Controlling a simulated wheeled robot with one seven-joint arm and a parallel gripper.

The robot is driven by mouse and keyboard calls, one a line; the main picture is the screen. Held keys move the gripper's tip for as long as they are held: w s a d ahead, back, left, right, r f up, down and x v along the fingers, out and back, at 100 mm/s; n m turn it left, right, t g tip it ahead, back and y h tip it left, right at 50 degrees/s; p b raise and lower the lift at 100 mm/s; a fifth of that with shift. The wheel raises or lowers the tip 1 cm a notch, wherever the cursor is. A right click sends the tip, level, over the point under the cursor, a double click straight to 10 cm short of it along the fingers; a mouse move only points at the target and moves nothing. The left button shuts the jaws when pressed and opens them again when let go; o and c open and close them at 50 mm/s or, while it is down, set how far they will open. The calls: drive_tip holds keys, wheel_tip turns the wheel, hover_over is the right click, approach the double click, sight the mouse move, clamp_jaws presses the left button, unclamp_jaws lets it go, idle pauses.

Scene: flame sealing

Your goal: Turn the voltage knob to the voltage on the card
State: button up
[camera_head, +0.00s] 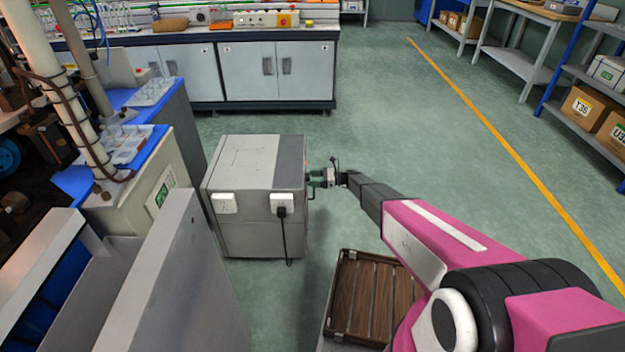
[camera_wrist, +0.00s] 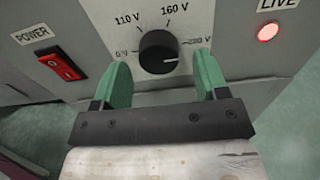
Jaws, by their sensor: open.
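The black voltage knob (camera_wrist: 158,52) is on the grey front panel, with marks for 0 V, 110 V, 160 V and a partly hidden one at right that looks like 230 V. A white line on the knob points right, towards the right-hand mark. My gripper (camera_wrist: 161,70) is open, its green fingers on the left and right of the knob with visible gaps. In the head view my gripper (camera_head: 320,178) is at the right side of the grey box (camera_head: 240,185), where the knob is hidden. A small green and white card (camera_head: 162,190) is on the cream machine; its text is unreadable.
A red power switch (camera_wrist: 62,66) is left of the knob, and a lit red LIVE lamp (camera_wrist: 267,32) is at right. A black plug (camera_head: 282,210) with a cord is in the box's near side. A brown slatted crate (camera_head: 345,300) stands below my arm. The floor behind is clear.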

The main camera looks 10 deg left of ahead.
drive_tip(key=v, duration=1)
drive_tip(key=s+d+r+n+t+h, duration=0.1)
drive_tip(key=s+d+r+n+h, duration=0.4)
drive_tip(key=s+d, duration=0.4)
drive_tip(key=s+d+r+n+t+h, duration=0.1)
drive_tip(key=s+d+r+n+h, duration=0.4)
drive_tip(key=d, duration=0.8)
drive_tip(key=s+d+r+n+t+h, duration=0.2)
drive_tip(key=s+d+r+n+h, duration=0.3)
drive_tip(key=s+d+r+h, duration=0.2)
drive_tip(key=s+d+r, duration=0.2)
drive_tip(key=s+d, duration=0.2)
drive_tip(key=s, duration=0.2)
drive_tip(key=shift+d+r+h, duration=0.2)
drive_tip(key=shift+d+h, duration=0.1)
drive_tip(key=shift+s, duration=0.1)
